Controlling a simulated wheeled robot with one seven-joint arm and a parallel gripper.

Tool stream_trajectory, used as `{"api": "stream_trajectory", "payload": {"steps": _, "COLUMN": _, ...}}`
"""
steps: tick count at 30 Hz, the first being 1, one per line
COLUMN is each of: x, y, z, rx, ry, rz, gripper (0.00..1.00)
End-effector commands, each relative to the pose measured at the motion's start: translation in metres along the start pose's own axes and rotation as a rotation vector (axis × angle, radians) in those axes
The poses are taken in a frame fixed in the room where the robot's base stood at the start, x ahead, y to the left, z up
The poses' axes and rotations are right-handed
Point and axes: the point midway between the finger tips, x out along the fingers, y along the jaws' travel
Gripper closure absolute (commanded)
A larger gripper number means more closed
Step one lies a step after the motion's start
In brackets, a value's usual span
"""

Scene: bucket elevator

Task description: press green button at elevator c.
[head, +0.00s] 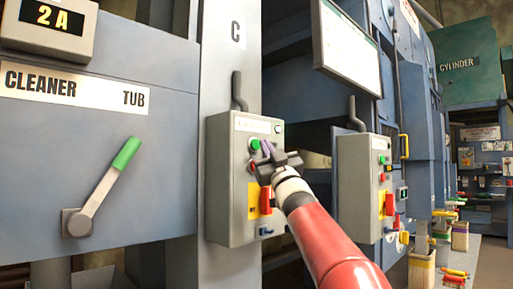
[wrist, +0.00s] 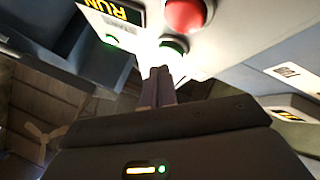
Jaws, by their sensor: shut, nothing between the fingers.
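The grey control box (head: 230,185) is mounted on the post marked C (head: 237,33). Its green button (head: 254,144) shows at the upper part of the front face, and in the wrist view the green button (wrist: 172,47) sits beside a larger red button (wrist: 184,14). My gripper (head: 262,152) is shut and empty, right at the box's front. In the wrist view its fingertips (wrist: 160,72) point at the green button, very close to it. I cannot tell whether they touch. The gripper hides part of the box face in the head view.
A second control box (head: 362,185) with similar buttons stands to the right. A lever with a green handle (head: 126,153) is on the cleaner panel at left. A white board (head: 348,48) hangs above. Open floor (head: 488,262) shows at the far right.

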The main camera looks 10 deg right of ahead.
Motion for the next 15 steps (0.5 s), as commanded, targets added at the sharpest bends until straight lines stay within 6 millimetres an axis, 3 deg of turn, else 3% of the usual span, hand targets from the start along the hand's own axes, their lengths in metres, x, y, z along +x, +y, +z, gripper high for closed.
{"api": "stream_trajectory", "payload": {"steps": 8, "x": -0.001, "y": 0.001, "z": -0.001, "rx": 0.000, "ry": 0.000, "rz": 0.000, "gripper": 1.00}}
{"api": "stream_trajectory", "payload": {"steps": 15, "x": -0.017, "y": 0.012, "z": -0.011, "rx": -0.002, "ry": 0.001, "rz": 0.002, "gripper": 1.00}}
